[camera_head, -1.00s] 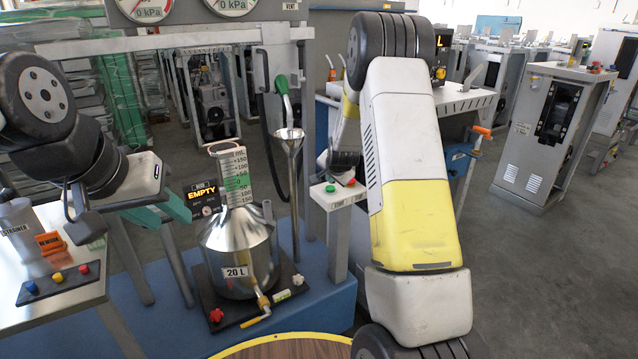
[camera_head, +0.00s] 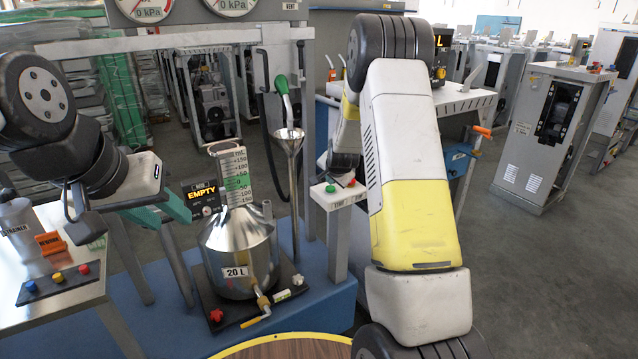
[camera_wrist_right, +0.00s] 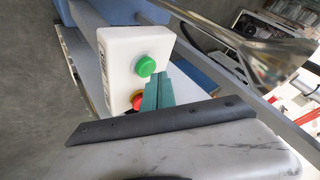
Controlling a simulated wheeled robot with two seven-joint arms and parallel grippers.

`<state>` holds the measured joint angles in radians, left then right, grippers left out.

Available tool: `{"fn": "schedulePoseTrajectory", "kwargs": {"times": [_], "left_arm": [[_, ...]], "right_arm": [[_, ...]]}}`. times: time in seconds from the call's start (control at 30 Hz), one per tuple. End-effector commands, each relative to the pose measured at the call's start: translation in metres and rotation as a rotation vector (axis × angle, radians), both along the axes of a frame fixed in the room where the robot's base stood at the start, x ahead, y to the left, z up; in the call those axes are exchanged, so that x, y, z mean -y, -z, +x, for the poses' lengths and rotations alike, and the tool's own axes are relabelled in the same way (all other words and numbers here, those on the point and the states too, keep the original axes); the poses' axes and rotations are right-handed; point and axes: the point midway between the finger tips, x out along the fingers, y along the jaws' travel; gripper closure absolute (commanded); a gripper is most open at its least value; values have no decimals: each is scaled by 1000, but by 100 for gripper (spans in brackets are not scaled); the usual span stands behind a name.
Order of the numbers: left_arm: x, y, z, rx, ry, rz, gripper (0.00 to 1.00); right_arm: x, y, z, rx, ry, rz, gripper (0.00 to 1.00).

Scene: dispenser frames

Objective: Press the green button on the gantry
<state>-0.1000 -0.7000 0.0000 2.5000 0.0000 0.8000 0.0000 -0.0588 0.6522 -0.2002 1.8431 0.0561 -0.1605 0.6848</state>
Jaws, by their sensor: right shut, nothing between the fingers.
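The green button (camera_head: 331,188) sits on a small white button box (camera_head: 338,201) on a grey post, left of a red button (camera_head: 348,180). In the right wrist view the green button (camera_wrist_right: 146,66) is in clear sight beside my right gripper (camera_wrist_right: 158,84). Its teal fingers are shut together and empty, close to the button and partly over the red button (camera_wrist_right: 137,100). I cannot tell whether they touch the box. In the head view my right forearm hides part of that hand.
A steel 20 L vessel (camera_head: 238,250) with an "EMPTY" display (camera_head: 202,194) and a funnel (camera_head: 289,140) stand left of the button box. A bench (camera_head: 60,315) with more buttons is at far left. Floor at right is open.

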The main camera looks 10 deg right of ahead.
Motion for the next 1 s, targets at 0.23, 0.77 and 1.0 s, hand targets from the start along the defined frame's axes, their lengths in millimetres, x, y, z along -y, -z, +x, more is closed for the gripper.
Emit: {"fn": "schedulePoseTrajectory", "kwargs": {"times": [0.23, 0.77, 1.0], "left_arm": [[0, 0, 0, 0, 0, 0, 64], [0, 0, 0, 0, 0, 0, 64], [0, 0, 0, 0, 0, 0, 64]], "right_arm": [[0, 4, 0, -1, -1, 1, 100], [0, 7, 0, -1, 1, 1, 100], [0, 10, 0, -1, 1, 1, 100]]}}
